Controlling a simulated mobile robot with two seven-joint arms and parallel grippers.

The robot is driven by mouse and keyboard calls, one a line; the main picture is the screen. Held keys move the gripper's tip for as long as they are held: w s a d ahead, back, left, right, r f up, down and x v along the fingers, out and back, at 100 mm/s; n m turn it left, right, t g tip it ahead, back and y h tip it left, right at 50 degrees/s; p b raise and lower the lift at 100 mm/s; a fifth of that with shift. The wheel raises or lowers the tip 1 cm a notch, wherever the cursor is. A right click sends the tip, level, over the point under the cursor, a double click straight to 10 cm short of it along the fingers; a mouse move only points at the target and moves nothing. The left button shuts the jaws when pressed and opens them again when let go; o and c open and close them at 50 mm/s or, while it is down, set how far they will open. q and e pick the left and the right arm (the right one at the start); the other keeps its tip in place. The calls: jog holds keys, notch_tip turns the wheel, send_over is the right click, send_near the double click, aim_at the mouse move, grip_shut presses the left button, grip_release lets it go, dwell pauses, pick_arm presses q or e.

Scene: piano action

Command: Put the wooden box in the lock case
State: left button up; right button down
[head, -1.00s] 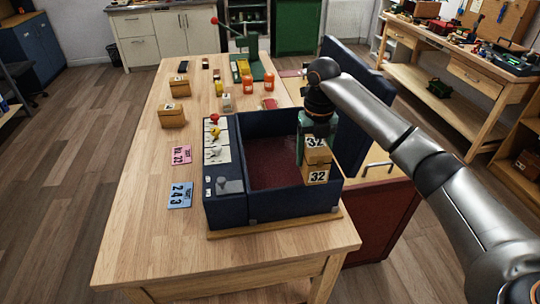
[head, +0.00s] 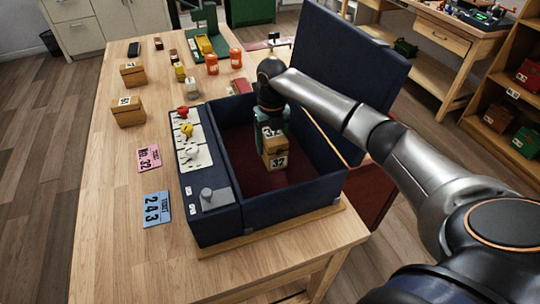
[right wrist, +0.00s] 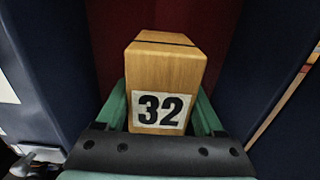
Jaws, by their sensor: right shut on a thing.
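The wooden box (head: 275,156) bears the number 32 and is inside the open lock case (head: 290,215), above or on its dark red floor; I cannot tell whether it touches. My right gripper (head: 272,127) is shut on the box from above. In the right wrist view the box (right wrist: 165,75) sits between the green fingers of the gripper (right wrist: 165,110), with the case's blue walls on both sides. The case is dark blue, with its lid (head: 350,70) raised at the back right and a lever panel (head: 192,145) on its left. My left gripper is not in view.
Two other wooden boxes stand on the table's left, one nearer (head: 128,111) and one farther (head: 133,75). A pink tag (head: 149,158) and a blue ticket (head: 157,209) lie left of the case. Orange jars (head: 212,63) stand behind it. The front left tabletop is clear.

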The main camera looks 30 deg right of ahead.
jog(key=shift+f, duration=2.5)
jog(key=shift+f, duration=0.2)
grip_release()
notch_tip(320, 180, up, 12)
jog(key=shift+r, duration=0.25)
